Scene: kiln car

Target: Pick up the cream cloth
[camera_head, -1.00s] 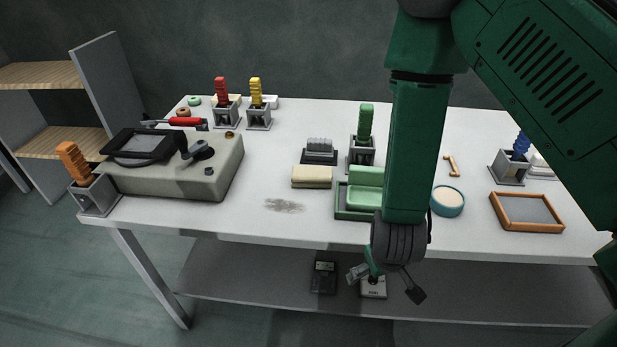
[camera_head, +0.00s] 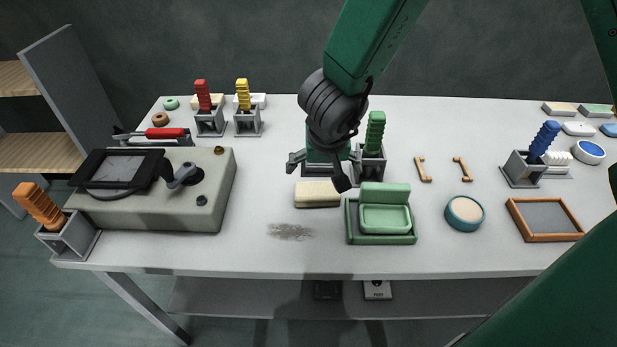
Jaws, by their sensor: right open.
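The cream cloth (camera_head: 316,195) is a folded, flat block lying on the white table, left of the green tray. My right gripper (camera_head: 318,172) is above and just behind it in the head view, pointing down with its dark fingers spread and empty. One fingertip overlaps the cloth's upper right edge in the picture; I cannot tell whether it touches. My left gripper is out of view.
A green tray with a green block (camera_head: 385,219) is close right of the cloth. A holder with a green handle (camera_head: 374,135) stands behind it. A grey smudge (camera_head: 290,231) marks the table in front. A grey machine (camera_head: 160,205) is at left; a round teal dish (camera_head: 464,212) is at right.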

